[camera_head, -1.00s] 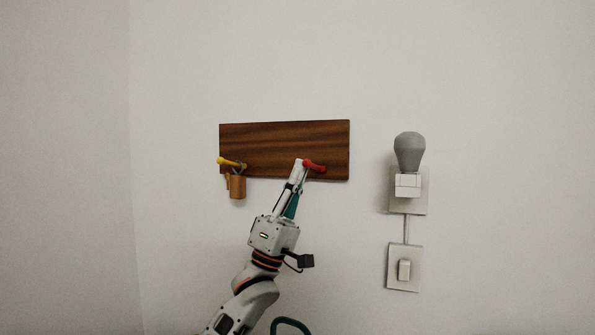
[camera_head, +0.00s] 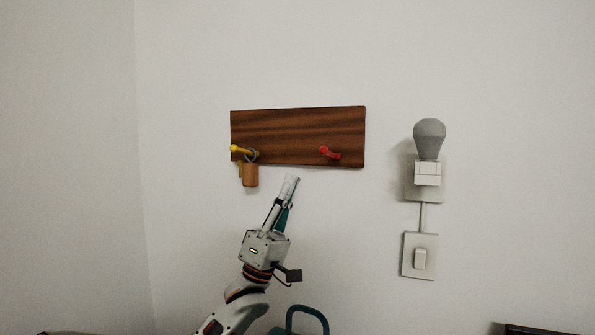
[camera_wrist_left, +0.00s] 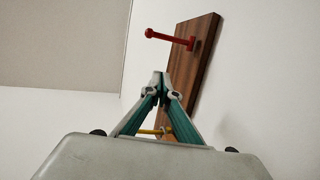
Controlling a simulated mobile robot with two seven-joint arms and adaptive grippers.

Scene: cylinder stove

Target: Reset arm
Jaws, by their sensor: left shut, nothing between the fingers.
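My left gripper (camera_head: 290,181) points up in the head view, just below the wooden board on the wall. Its fingers are shut with nothing held, and it also shows shut in the left wrist view (camera_wrist_left: 160,80). The brown wooden board (camera_head: 298,125) bears a yellow peg (camera_head: 236,149) at left and a red peg (camera_head: 329,152) at right. An orange-brown cylinder (camera_head: 250,175) hangs by a ring from the yellow peg. In the left wrist view the red peg (camera_wrist_left: 168,38) is beyond and above the fingertips, apart from them. My right gripper is not in view.
A grey bulb (camera_head: 429,138) in a white wall socket and a light switch (camera_head: 420,258) are right of the board. A teal handle-like loop (camera_head: 306,313) shows at the bottom. A dark edge (camera_head: 545,330) is at the lower right. The wall between is bare.

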